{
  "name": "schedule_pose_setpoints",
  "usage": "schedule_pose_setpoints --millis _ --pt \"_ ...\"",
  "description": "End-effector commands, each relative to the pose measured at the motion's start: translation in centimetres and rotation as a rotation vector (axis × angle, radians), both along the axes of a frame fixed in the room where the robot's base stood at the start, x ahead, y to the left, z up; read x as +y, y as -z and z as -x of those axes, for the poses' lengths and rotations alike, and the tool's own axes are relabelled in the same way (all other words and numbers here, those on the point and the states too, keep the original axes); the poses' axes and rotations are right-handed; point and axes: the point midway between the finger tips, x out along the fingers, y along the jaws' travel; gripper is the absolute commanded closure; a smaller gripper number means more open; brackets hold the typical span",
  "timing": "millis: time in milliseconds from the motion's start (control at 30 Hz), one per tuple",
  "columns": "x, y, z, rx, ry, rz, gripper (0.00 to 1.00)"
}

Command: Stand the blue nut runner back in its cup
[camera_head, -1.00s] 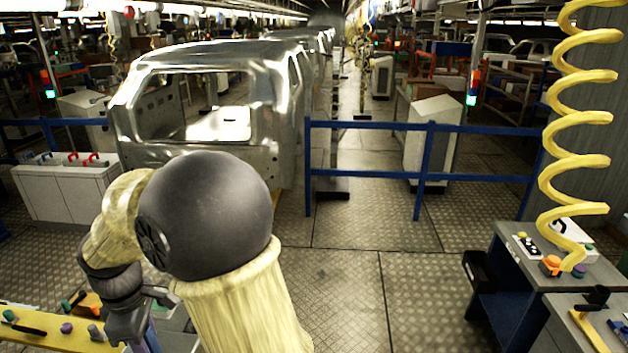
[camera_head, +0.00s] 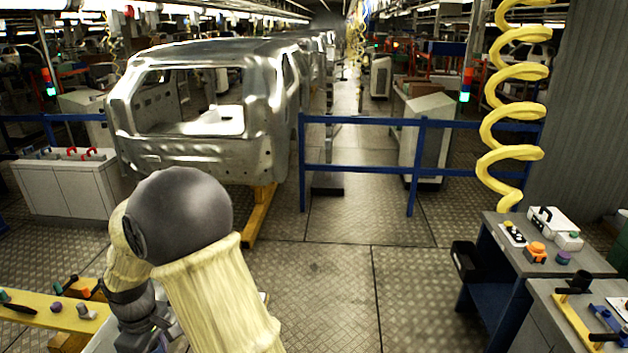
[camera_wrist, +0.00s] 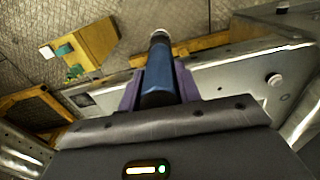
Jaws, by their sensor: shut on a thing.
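The blue nut runner (camera_wrist: 158,78) is a blue cylinder with a dark lower part and a pale metal end. In the wrist view it points away from the wrist, between the purple fingers of my gripper (camera_wrist: 158,90), which is shut on it. In the head view my arm hangs at the lower left, and my gripper and the nut runner are mostly hidden or cut off by the lower edge. I cannot pick out the nut runner's cup for certain in either view.
A yellow-topped bench (camera_head: 35,313) with small tools is at the lower left. Grey benches (camera_head: 540,262) with tools and a box are at the right, beside a yellow coiled hose (camera_head: 512,115). Middle floor is clear.

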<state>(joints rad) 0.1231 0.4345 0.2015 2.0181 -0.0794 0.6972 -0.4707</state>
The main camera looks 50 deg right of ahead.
Motion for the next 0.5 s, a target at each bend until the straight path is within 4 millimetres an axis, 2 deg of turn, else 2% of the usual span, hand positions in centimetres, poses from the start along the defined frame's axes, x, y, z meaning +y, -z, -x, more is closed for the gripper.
schedule_pose_setpoints --millis 33,167,500 --pt "0.0 1.9 -0.2 0.003 0.023 -0.001 1.0" --pt "-0.2 6.3 -0.7 0.008 0.109 -0.003 1.0" --pt "-1.2 21.2 -1.4 0.018 0.412 0.013 1.0"
